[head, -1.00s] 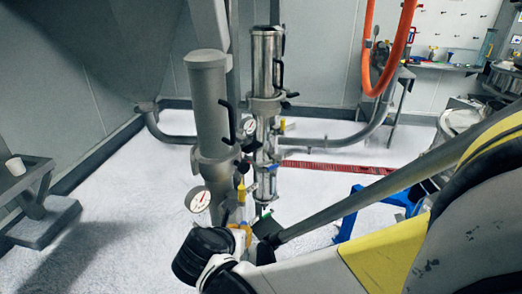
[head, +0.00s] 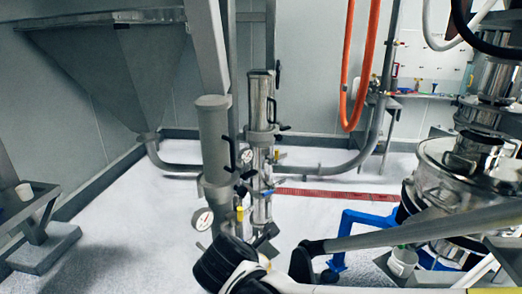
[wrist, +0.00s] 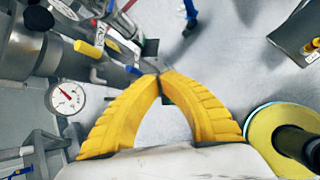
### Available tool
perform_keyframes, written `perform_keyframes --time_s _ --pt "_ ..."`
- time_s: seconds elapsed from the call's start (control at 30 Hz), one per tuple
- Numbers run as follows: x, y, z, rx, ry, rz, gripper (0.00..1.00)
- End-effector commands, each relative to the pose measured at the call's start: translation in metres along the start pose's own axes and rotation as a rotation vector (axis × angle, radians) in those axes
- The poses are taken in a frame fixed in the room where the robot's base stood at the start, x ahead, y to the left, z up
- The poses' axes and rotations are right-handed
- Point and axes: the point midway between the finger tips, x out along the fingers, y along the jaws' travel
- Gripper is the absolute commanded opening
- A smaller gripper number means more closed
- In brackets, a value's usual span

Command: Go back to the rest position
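My gripper (wrist: 160,76) shows in the wrist view with two yellow ribbed fingers. Their tips meet, and I see nothing clearly held between them. A grey piece and a small dark green patch show near the tips, but I cannot tell whether they touch. In the head view my arm reaches in from the lower right. Its black-ended wrist is at the bottom, in front of the upright cylinders; the fingertips are hard to make out there.
A grey cylinder (head: 213,140) and a shiny metal cylinder (head: 260,103) stand ahead, with a pressure gauge (head: 202,219), also in the wrist view (wrist: 66,97). A steel machine (head: 462,180) on a blue frame stands right. A grey bench (head: 40,245) stands left. White floor lies between.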

Motion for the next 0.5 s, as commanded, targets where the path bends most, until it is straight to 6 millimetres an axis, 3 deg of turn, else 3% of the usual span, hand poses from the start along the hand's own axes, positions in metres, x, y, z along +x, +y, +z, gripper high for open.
perform_keyframes --time_s 0.03,0.1,0.2,0.4,0.5 --pt "-0.002 -0.029 0.020 0.199 0.023 -0.027 0.00" --pt "-0.009 -0.064 0.040 0.524 0.058 -0.059 0.00" --pt "-0.022 -0.112 0.060 0.996 0.094 -0.104 0.00" --pt "-0.052 -0.188 0.073 1.879 0.122 -0.177 0.00" --pt "-0.062 -0.210 0.072 2.198 0.126 -0.197 0.00"
